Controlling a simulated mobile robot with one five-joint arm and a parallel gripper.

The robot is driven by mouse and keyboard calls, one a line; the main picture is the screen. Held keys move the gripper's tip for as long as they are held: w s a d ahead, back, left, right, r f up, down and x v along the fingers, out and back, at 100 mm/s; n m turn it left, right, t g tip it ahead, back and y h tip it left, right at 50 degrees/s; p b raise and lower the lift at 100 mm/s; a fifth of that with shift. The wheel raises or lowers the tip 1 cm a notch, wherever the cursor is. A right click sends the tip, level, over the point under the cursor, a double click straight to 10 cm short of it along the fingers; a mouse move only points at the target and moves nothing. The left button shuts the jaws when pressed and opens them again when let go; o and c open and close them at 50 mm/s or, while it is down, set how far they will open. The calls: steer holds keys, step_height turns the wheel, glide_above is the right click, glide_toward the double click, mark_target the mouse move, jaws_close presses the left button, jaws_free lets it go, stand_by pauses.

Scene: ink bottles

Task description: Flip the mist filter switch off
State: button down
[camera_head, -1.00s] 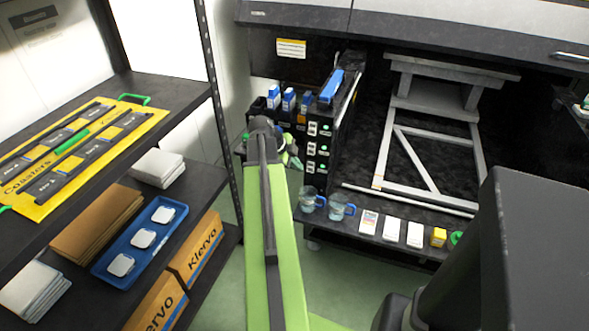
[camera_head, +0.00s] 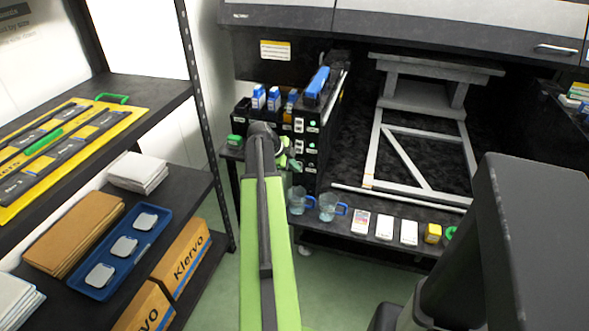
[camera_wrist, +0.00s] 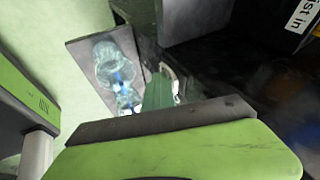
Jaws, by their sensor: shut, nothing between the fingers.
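In the head view a black unit (camera_head: 327,125) stands at the back, with white labels and small green lights on its front. I cannot tell which of these marks, if any, is the mist filter switch. My gripper (camera_head: 288,158) is in front of the unit's lower left, partly hidden by my green arm. It is shut and empty. In the wrist view its green finger (camera_wrist: 158,92) points towards the dark unit. A white label (camera_wrist: 300,15) at the top right reads partly "st in". No switch lever is clear there.
Blue-and-white bottles (camera_head: 258,97) stand on top. A shelf with a blue tray (camera_head: 150,212) is at the left. Green floor lies between.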

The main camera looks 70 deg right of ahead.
steer(key=shift+r+p, duration=0.75)
steer(key=shift+p, duration=0.5)
steer(key=s+a+p+v, duration=0.1)
steer(key=a+p+v, duration=0.1)
steer(key=p+v, duration=0.7)
steer(key=v, duration=0.3)
steer(key=shift+a+p, duration=0.3)
steer(key=shift+p, duration=0.1)
steer(key=shift+f, duration=0.15)
